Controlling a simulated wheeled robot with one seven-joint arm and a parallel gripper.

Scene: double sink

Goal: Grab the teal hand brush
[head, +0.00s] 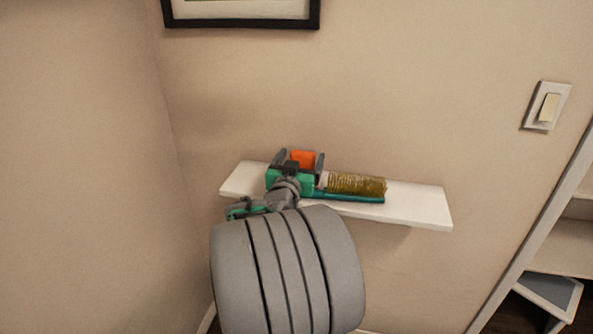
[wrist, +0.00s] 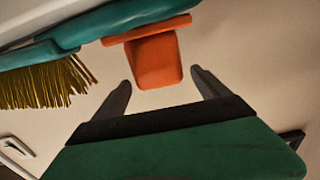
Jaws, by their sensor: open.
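The teal hand brush (head: 350,197) lies on a white wall shelf, its yellow bristles (head: 357,184) to the right of my gripper (head: 301,157). In the wrist view, the teal handle (wrist: 125,24) runs across the top and the bristles (wrist: 45,86) show at left. My gripper (wrist: 160,78) is open, fingers apart, with the handle beyond the fingertips. An orange piece (wrist: 157,62) shows between and beyond the fingers, close to the handle. I cannot tell whether it belongs to the brush. In the head view, my gripper hides the brush's left part.
The white shelf (head: 425,212) is narrow and fixed to a beige wall, with bare room at its right end. A wall corner is to the left. A black picture frame (head: 245,23) hangs above. A light switch (head: 547,106) and open shelving (head: 560,245) are at right.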

